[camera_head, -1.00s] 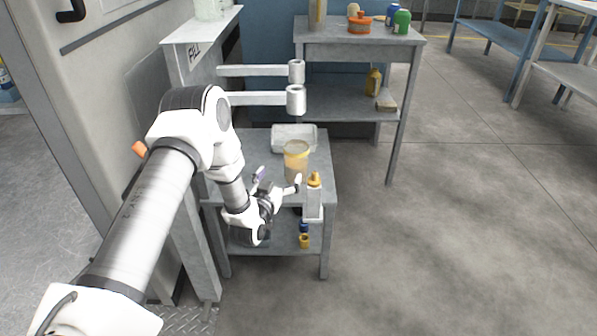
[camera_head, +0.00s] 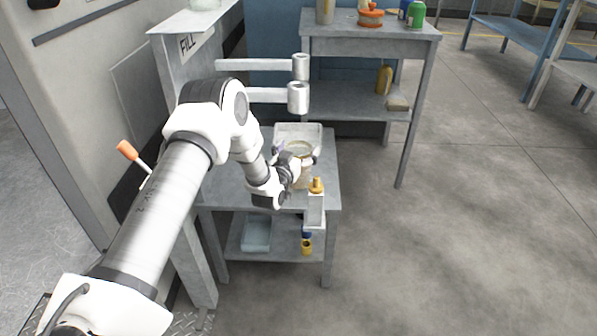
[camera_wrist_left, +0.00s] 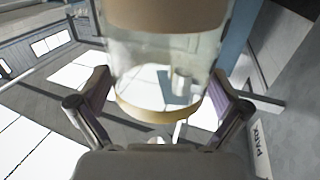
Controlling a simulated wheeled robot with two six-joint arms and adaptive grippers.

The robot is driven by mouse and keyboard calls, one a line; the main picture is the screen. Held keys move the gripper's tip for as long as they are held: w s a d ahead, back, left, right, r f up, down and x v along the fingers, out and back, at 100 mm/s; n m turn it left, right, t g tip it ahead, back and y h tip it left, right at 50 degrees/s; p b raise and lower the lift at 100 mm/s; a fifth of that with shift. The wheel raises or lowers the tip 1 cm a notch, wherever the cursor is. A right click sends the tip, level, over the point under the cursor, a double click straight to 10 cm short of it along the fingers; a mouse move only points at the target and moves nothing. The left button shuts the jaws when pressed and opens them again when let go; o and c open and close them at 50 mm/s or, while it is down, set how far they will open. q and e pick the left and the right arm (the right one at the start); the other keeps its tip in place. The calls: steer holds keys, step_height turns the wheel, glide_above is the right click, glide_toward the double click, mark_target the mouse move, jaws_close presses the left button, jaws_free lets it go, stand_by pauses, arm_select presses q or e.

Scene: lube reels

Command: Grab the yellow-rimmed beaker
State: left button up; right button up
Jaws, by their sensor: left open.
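The yellow-rimmed beaker (camera_head: 300,149) stands upright on the small grey table below the fill arms. My left gripper (camera_head: 297,157) is at the beaker's near side, with a finger on each side of it, and hides part of its body. In the left wrist view the clear beaker (camera_wrist_left: 165,60), with its tan bands, fills the space between the two open fingers of my left gripper (camera_wrist_left: 161,82). A narrow gap seems to show on each side; contact is hard to tell. My right gripper is not in view.
A white bottle with an orange cap (camera_head: 315,205) stands close in front of the beaker. A pale tray (camera_head: 312,132) is behind it. The fill arms (camera_head: 298,97) reach out above the table. Open floor (camera_head: 460,230) lies to the right.

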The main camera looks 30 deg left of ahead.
arm_select(q)
steer(key=c, duration=1.8)
steer(key=shift+o, duration=0.2)
